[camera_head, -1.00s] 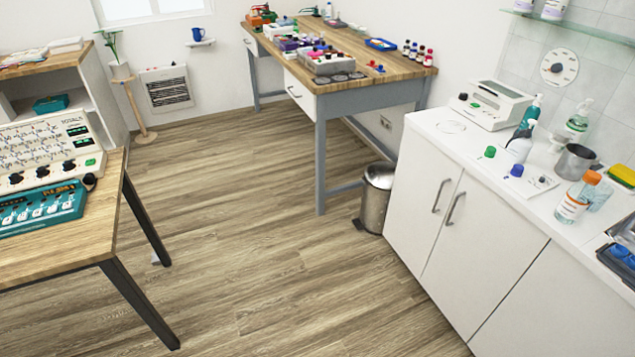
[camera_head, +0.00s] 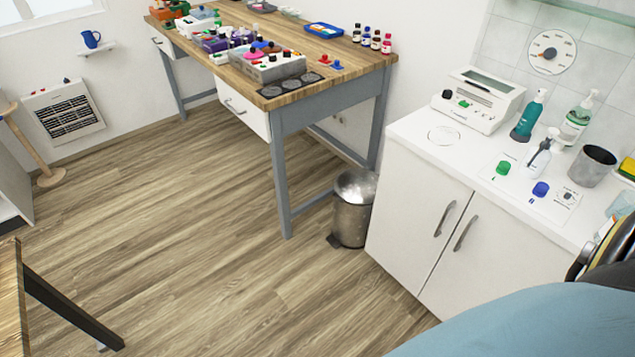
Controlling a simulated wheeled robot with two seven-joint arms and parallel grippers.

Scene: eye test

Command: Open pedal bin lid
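The metal pedal bin (camera_head: 351,222) stands on the floor between the wooden workbench and the white cabinet. Its silver lid (camera_head: 356,185) looks shut. The dark pedal (camera_head: 334,241) sticks out at the foot of the bin, toward the lower left. The cabinet's side is close to the bin's right side. Neither of my grippers can be made out in the view. A blue rounded shape with dark parts, probably my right arm, fills the lower right corner.
The workbench (camera_head: 330,107) has a leg (camera_head: 281,185) just left of the bin. The white cabinet (camera_head: 415,205) stands at the right, with bottles and a white device (camera_head: 478,100) on top. Open wooden floor (camera_head: 200,240) lies before the bin. A table corner (camera_head: 10,300) is at lower left.

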